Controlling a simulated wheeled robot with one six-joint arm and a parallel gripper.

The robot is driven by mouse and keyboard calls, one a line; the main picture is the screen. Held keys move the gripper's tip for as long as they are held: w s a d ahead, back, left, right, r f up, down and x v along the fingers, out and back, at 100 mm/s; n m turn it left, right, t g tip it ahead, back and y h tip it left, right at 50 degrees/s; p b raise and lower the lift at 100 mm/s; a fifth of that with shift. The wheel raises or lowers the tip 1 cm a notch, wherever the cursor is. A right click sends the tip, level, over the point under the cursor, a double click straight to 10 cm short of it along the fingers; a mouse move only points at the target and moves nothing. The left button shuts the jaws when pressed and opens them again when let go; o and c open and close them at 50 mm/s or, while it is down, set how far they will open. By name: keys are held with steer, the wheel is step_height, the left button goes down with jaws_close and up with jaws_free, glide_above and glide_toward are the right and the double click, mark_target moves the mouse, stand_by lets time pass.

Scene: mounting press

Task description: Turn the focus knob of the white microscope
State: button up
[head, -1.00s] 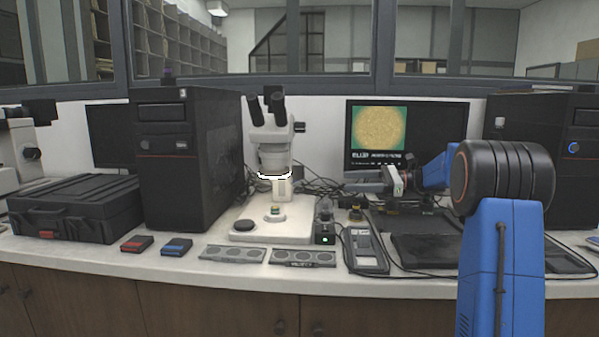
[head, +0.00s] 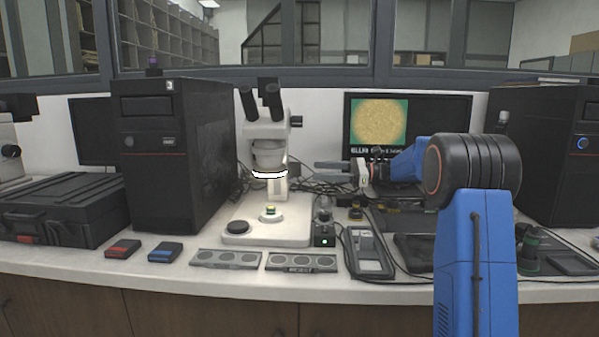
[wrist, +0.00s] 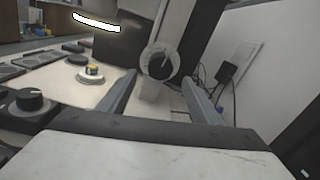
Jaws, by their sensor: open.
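The white microscope (head: 266,150) stands upright left of the middle in the head view, with black eyepieces on top and a lit ring under its head. In the wrist view a round dark knob with a pale rim (wrist: 159,62) sits on the side of its column, straight ahead between the fingers. My gripper (head: 318,177) is open and empty to the right of the column. In the wrist view both fingers of my gripper (wrist: 160,80) point at the knob, one on each side. The gap to the knob is hard to judge.
A black computer tower (head: 165,150) stands left of the microscope, a monitor (head: 408,115) behind my arm. Cables (head: 325,182) run behind the gripper. A small dark device (head: 324,236) and a grey tray (head: 368,252) are below it. Slide holders (head: 226,259) lie in front.

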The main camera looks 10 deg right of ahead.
mark_target(299, 170)
steer(key=x, duration=0.8)
steer(key=c, duration=1.1)
